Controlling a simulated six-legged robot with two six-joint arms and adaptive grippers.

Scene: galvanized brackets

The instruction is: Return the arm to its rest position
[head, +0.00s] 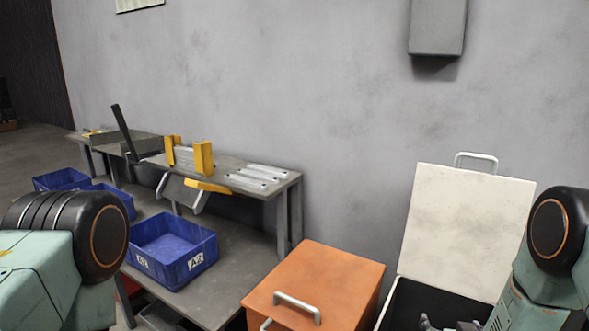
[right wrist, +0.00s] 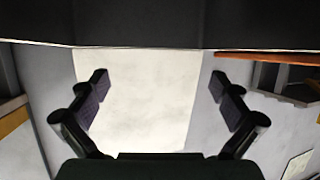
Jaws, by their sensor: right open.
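My right gripper (head: 448,325) shows only in part at the bottom edge of the head view, in front of the dark opening of a box with a raised white lid (head: 462,235). In the right wrist view my right gripper (right wrist: 160,92) has its two fingers wide apart with nothing between them. The pale lid (right wrist: 145,110) fills the space behind the fingers. My right arm comes in from the right edge of the head view. A link of my left arm shows at the lower left, but the left gripper is not in view.
An orange box (head: 330,275) with a handle stands left of the white-lidded box. A grey workbench (head: 240,260) holds a blue bin (head: 175,250), with metal and yellow parts on its upper shelf. A grey wall box (head: 437,27) hangs above.

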